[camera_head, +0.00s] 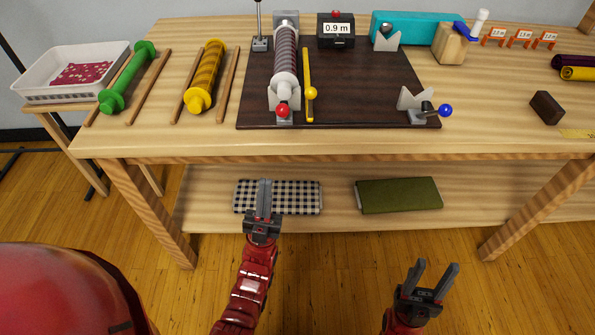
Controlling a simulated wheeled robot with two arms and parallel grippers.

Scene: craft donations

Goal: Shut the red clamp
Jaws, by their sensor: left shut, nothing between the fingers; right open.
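The red clamp, with its round red knob (282,110), sits at the front of the dark board (365,90), by the near end of a striped roll (285,55). The knob points toward me; I cannot tell from this angle how its lever is set. My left gripper (264,182) is shut and empty. It appears in front of the table edge, below the red knob in the picture and apart from it. My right gripper (436,266) is open and empty, lower and to the right, well away from the clamp.
A yellow bar with a knob (308,90) lies just right of the roll. A blue-knobbed clamp (444,110) is at the board's front right. Green (130,78) and yellow (205,75) rolls lie left. Checked (300,195) and green (398,194) fabric lie on the lower shelf.

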